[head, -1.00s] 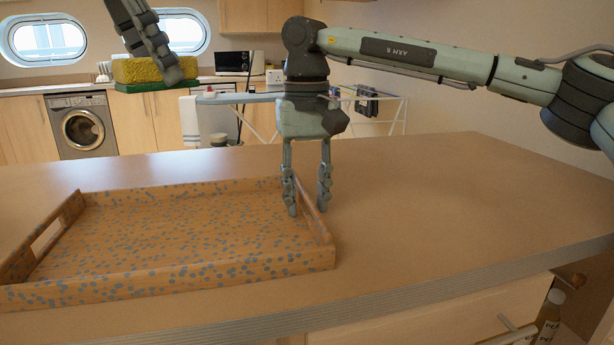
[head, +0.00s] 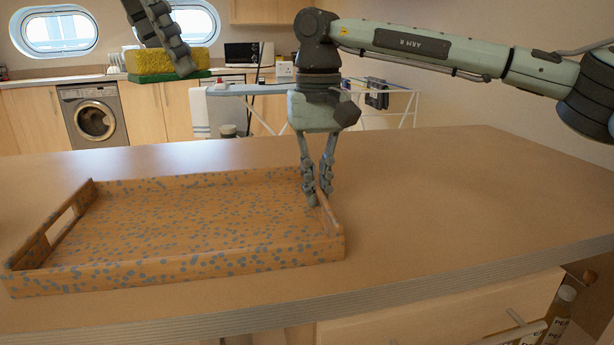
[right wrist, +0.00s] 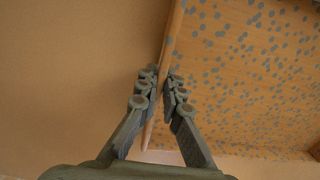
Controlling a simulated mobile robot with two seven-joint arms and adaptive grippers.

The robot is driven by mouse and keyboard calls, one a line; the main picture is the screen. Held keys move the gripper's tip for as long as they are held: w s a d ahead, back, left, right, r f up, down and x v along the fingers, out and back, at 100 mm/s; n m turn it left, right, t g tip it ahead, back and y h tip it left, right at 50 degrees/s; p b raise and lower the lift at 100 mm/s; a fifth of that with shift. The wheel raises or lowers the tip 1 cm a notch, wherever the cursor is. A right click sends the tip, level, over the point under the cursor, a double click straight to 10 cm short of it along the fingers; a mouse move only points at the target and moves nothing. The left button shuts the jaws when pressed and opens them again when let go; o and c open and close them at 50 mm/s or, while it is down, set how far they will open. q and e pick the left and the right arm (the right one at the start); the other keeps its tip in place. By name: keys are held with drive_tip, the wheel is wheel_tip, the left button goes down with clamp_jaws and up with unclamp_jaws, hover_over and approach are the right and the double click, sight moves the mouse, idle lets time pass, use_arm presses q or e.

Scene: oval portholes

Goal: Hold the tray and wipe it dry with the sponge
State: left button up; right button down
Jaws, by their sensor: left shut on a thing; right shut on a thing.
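The wooden tray (head: 190,268), dotted all over with blue-grey spots, lies flat on the counter in the head view. My right gripper (head: 318,198) is shut on the tray's right end wall, with one finger on each side of it. In the right wrist view the fingers (right wrist: 160,85) pinch the thin wall, with the spotted floor of the tray (right wrist: 250,70) to the right. The sponge (head: 168,62), yellow above and green below, is held in my left gripper (head: 172,58) in the air beyond the tray's far side.
The wooden counter (head: 450,200) is clear to the right of the tray. Its front edge runs close to the tray's near side. A washing machine (head: 93,114), a microwave (head: 248,55) and a drying rack (head: 385,100) stand behind, away from the counter.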

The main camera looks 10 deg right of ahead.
use_arm(q)
drive_tip(key=m, duration=0.2)
hover_over(201, 218)
drive_tip(key=a, duration=0.1)
wheel_tip(201, 218, down, 11)
drive_tip(key=shift+g, duration=0.3)
drive_tip(key=shift+s+f, duration=0.15)
drive_tip(key=shift+f, duration=2.1)
drive_tip(key=shift+s+f, duration=0.15)
drive_tip(key=shift+f, duration=2.1)
drive_tip(key=shift+f+n, duration=0.3)
drive_tip(key=shift+f, duration=0.25)
drive_tip(key=shift+d, duration=2.2)
drive_tip(key=shift+a+f, duration=0.15)
drive_tip(key=shift+a, duration=1.1)
drive_tip(key=shift+a+f, duration=0.1)
drive_tip(key=shift+a, duration=1.1)
drive_tip(key=shift+a+r, duration=0.15)
drive_tip(key=shift+a, duration=1.9)
drive_tip(key=shift+d, duration=4.55)
drive_tip(key=shift+a, duration=2.35)
